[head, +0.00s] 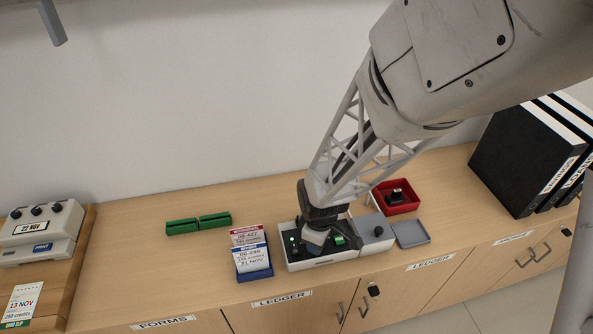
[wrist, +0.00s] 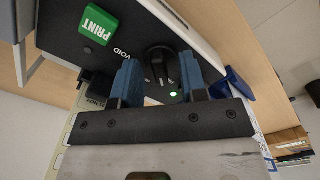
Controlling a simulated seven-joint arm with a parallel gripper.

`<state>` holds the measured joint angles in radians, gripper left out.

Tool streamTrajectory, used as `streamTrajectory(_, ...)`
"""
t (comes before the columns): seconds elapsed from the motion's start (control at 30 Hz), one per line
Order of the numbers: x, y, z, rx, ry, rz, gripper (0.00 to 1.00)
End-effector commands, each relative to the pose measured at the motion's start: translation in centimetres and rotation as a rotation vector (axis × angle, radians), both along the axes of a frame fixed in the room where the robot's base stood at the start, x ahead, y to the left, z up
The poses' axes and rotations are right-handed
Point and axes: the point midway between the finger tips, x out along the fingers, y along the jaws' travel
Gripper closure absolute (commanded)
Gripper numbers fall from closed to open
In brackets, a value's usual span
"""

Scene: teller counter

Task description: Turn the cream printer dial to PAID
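The cream printer (head: 325,260) stands on the counter, with a dark top panel. Its green PRINT button (wrist: 98,22) shows in the wrist view, with the word VOID printed between it and the black dial (wrist: 160,62). My gripper (wrist: 160,72) points down at the panel, its two blue fingers apart. The dial shows between the fingertips; I cannot tell whether they touch it. A small green light (wrist: 173,94) glows beside the dial. In the head view my gripper (head: 318,232) hides the dial. The dial's pointer direction and the other labels are not clear.
A blue card holder (head: 254,274) stands just left of the printer. A red tray (head: 398,205) and a grey tray (head: 411,235) lie to the right. Another machine (head: 40,232) stands far left, black binders (head: 525,160) far right.

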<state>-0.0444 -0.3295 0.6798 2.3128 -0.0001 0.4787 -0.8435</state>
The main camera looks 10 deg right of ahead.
Motion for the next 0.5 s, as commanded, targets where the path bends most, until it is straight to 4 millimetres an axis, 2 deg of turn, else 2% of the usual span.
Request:
streamTrajectory(0.27,0.1,0.0,1.4,0.0,-0.003,0.0,0.61)
streamTrajectory(0.5,0.1,0.0,4.3,0.0,-0.004,0.0,0.61)
